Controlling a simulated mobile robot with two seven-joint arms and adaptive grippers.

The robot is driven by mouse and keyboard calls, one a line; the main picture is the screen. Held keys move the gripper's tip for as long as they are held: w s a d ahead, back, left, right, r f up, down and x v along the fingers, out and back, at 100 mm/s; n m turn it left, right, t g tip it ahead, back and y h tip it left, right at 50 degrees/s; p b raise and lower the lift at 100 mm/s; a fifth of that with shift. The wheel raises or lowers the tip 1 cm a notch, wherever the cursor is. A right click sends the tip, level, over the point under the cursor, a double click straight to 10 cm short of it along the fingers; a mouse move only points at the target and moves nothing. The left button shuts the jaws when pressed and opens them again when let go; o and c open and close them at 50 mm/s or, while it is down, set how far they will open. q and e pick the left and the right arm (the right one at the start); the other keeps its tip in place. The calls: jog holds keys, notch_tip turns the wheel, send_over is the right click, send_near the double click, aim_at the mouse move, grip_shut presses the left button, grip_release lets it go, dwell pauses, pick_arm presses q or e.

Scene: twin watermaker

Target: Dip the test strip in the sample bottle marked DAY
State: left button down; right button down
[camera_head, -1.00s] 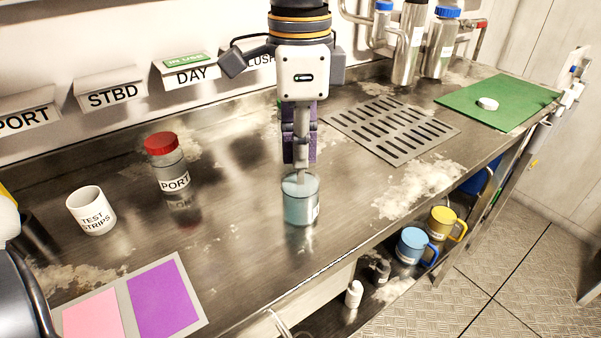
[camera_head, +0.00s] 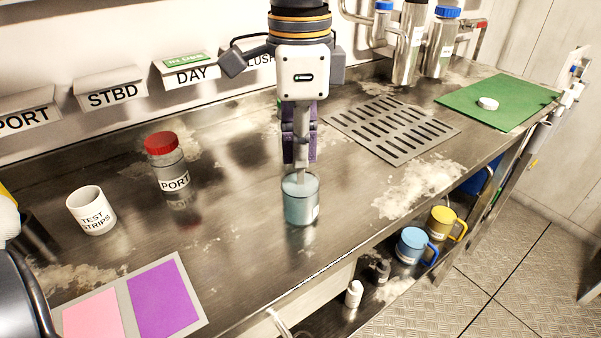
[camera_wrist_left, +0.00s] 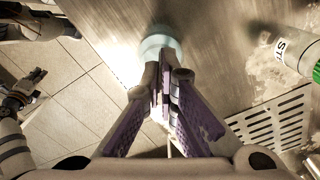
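An open, clear bottle with pale blue-green liquid (camera_head: 301,208) stands upright near the bench's front edge. Its label is turned away and I cannot read it. It also shows beyond the fingertips in the left wrist view (camera_wrist_left: 158,45). My left gripper (camera_head: 301,168) points down over its mouth, with the tips close to the rim. The purple-padded fingers (camera_wrist_left: 161,78) are closed together at the tips. A thin pale piece between them looks like the test strip, mostly hidden. What seems to be my right gripper (camera_wrist_left: 24,92) is small at the left wrist view's edge.
A red-capped PORT bottle (camera_head: 167,168) and a TEST STRIPS cup (camera_head: 91,212) stand to the left. A green-capped bottle marked ST (camera_wrist_left: 292,50) is close by. A slotted drain plate (camera_head: 392,128) and green mat (camera_head: 520,103) lie right; pink and purple cards lie front left.

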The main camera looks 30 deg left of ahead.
pick_arm(q)
jog(key=shift+r+p, duration=0.4)
jog(key=shift+r, duration=1)
notch_tip(320, 180, up, 8)
